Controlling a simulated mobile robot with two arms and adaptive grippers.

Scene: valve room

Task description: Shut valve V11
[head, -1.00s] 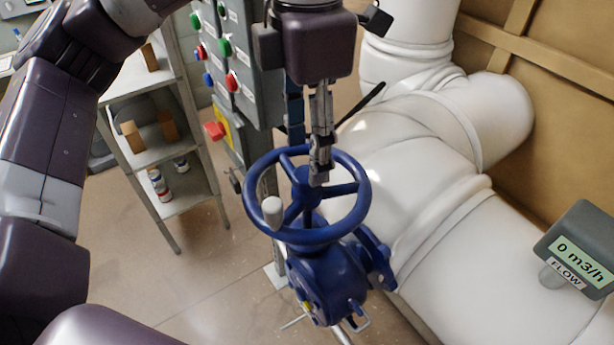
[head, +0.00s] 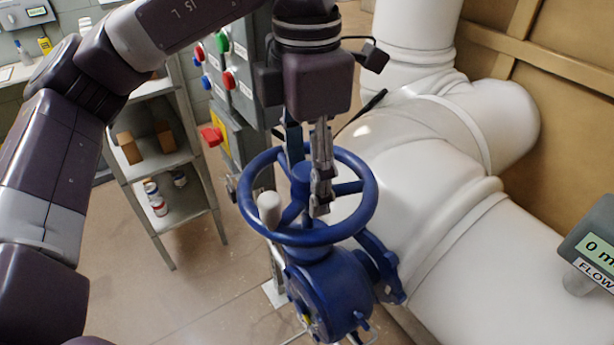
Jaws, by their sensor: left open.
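A blue valve (head: 322,290) with a round spoked handwheel (head: 355,222) stands in front of a thick white pipe. I see no tag reading V11 on it. A pale upright knob (head: 269,210) sits on the wheel's near left rim. My left gripper (head: 320,205) points down over the wheel, with its fingertips in front of the hub and spokes in this view. It is open with nothing between its fingers. I cannot tell whether the fingers touch the wheel. The fingers hide part of the hub and spokes. My right gripper is not in view.
The white pipe (head: 425,165) fills the right side. A grey control cabinet (head: 237,110) with coloured buttons stands behind the wheel. A metal shelf (head: 160,165) with boxes and jars stands left.

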